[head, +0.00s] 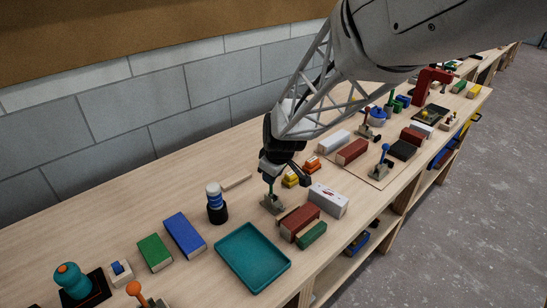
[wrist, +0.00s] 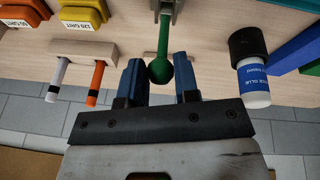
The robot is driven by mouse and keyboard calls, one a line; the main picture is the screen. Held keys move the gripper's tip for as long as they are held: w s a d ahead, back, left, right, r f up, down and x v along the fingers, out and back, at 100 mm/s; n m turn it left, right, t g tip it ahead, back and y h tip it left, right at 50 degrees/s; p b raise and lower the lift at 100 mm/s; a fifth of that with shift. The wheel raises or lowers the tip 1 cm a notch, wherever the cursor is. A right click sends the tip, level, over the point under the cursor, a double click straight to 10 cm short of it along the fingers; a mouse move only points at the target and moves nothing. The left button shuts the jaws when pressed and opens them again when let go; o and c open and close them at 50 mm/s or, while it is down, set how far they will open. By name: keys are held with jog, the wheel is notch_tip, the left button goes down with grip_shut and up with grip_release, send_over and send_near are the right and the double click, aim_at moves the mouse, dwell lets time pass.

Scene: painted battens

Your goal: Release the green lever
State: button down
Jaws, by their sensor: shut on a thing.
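The green lever (head: 271,188) stands on a small grey base (head: 272,204) on the bench, in the middle of the head view. In the wrist view its green rod and round green knob (wrist: 160,71) show at the top centre, with the knob end between my two blue fingers. My gripper (wrist: 160,82) is shut on the green lever near its knob. In the head view my gripper (head: 272,176) is over the lever and hides its top.
A glue bottle in a black holder (head: 216,205) stands close on the left. A white box (head: 328,200), a dark red block (head: 300,219) and a green block (head: 312,236) lie on the right. A teal tray (head: 252,259) lies in front.

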jog(key=shift+s+d+f, duration=0.1)
jog(key=shift+s+f, duration=0.1)
jog(key=shift+f, duration=0.05)
jog(key=c, duration=0.9)
grip_release()
jog(key=shift+o, duration=0.2)
jog(key=shift+r, duration=0.1)
jog(key=shift+w+r, duration=0.1)
jog(key=shift+r, duration=0.45)
jog(key=v, duration=0.6)
jog(key=shift+s+r, duration=0.25)
jog(key=shift+r, duration=0.05)
jog(key=shift+d, duration=0.1)
jog(key=shift+s+d, duration=0.1)
